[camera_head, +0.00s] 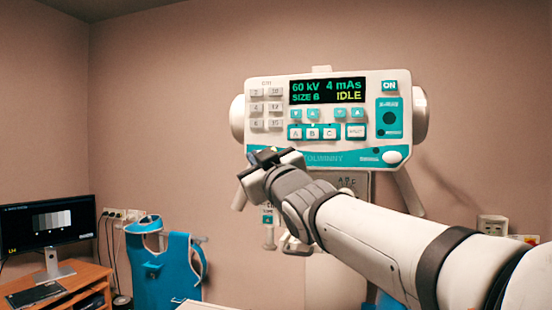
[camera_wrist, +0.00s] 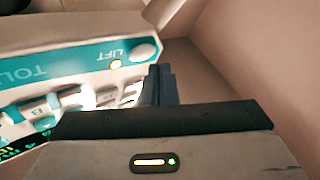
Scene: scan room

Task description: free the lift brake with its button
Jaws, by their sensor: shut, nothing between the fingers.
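The white control panel (camera_head: 385,92) with a teal strip is on the wall-side unit. In the wrist view, where its print is upside down, a round white button (camera_wrist: 143,50) sits beside the word LIFT. My gripper (camera_head: 263,155) is at the panel's lower left corner and hides that button in the head view. In the wrist view its dark fingers (camera_wrist: 160,84) are together and empty, just below the button. I cannot tell whether they touch the panel.
The display (camera_head: 328,90) reads 60 kV, 4 mAs, SIZE B, IDLE. Another round white button (camera_head: 392,157) is at the panel's lower right. A monitor (camera_head: 48,221) on a wooden desk and a blue apron (camera_head: 172,270) stand at the left.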

